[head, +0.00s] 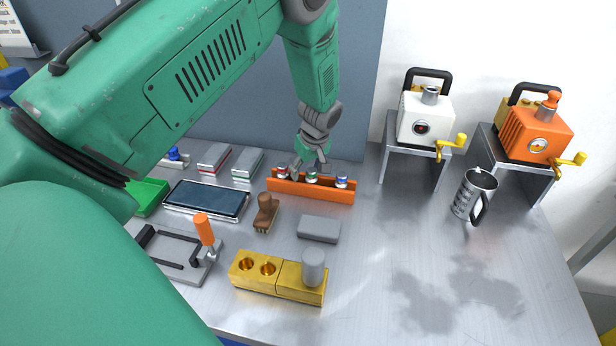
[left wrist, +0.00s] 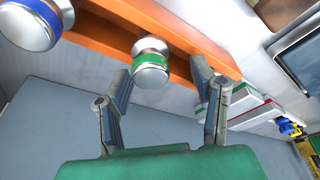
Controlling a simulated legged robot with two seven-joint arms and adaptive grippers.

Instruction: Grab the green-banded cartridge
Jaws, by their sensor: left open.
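The green-banded cartridge (head: 311,177) stands in the middle of an orange rack (head: 325,192), its silver cap up. In the left wrist view the green-banded cartridge (left wrist: 150,62) shows between the fingertips, nearer the left finger. A blue-banded cartridge (head: 341,182) stands to its right in the head view; it also shows in the left wrist view (left wrist: 30,24). Another cartridge (head: 282,171) stands at the rack's left end, its band hard to see. My left gripper (head: 310,169) is open just over the rack, with no clear grip on anything. My right gripper is out of view.
A brown-handled brush (head: 265,212) and a grey block (head: 319,229) lie in front of the rack. A yellow block (head: 278,277), a dark tablet (head: 206,199) and two flat cases (head: 247,163) are nearby. A metal mug (head: 473,194) stands right. The front right table is clear.

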